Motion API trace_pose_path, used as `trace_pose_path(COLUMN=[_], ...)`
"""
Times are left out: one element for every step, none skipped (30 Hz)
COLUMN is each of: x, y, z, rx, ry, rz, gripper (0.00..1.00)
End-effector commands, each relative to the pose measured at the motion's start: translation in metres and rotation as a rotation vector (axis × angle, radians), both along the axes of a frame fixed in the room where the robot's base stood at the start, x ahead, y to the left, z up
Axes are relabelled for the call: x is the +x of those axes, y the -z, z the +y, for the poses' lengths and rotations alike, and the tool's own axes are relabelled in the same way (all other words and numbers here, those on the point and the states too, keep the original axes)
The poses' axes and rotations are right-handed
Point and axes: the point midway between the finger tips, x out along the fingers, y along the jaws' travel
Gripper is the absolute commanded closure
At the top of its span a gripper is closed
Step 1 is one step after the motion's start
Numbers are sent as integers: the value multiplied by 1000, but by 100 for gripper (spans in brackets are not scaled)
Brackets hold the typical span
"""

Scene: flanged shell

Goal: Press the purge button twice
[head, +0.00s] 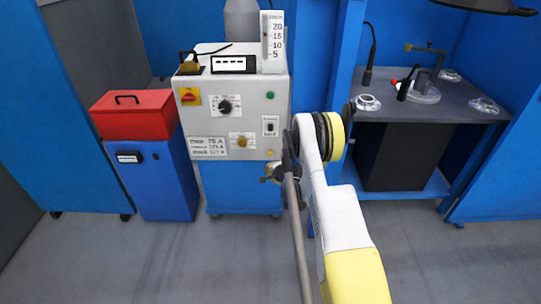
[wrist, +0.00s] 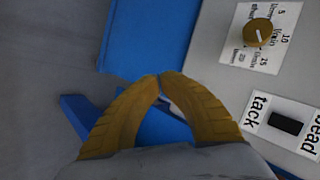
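The grey welding machine (head: 235,75) stands upright in the middle of the head view. Its front panel has a green round button (head: 270,95) at the upper right and a small yellowish button (head: 270,153) at the lower right. I cannot read a purge label on either. My gripper (head: 268,173) is just below the panel's lower right corner, partly hidden by my arm. In the wrist view the gold fingers (wrist: 158,76) meet at their tips, with nothing seen held. The wrist view shows neither button clearly.
The panel also bears a brass knob (wrist: 258,32), a tack/bead rocker switch (wrist: 285,123), a black dial (head: 225,107) and a red-yellow switch (head: 190,97). A red toolbox (head: 133,117) sits on a blue cabinet at left. A workbench (head: 440,105) stands at right.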

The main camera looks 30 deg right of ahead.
Motion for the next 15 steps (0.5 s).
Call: trace_pose_path(x=[-1,-1,-1,-1,-1,-1,-1,-1,-1,-1,-1,-1,0,1,2], y=[3,4,5,5,5,5,5,5,5,5,5,5,5,5,5], z=[-1,-2,-2,-2,-2,-2,-2,-2,-2,-2,-2,-2,-2,-3,-4], rx=[4,5,6,6,6,6,6,6,5,5,5,5,5,5,5], ry=[5,7,8,8,8,8,8,8,7,7,7,7,7,7,7], rz=[-2,-2,-4,-4,-4,-4,-3,-3,-2,-2,-2,-2,-2,-2,-2], gripper=[100,100,100,100,100,100,100,100,100,100,100,100,100,100,100])
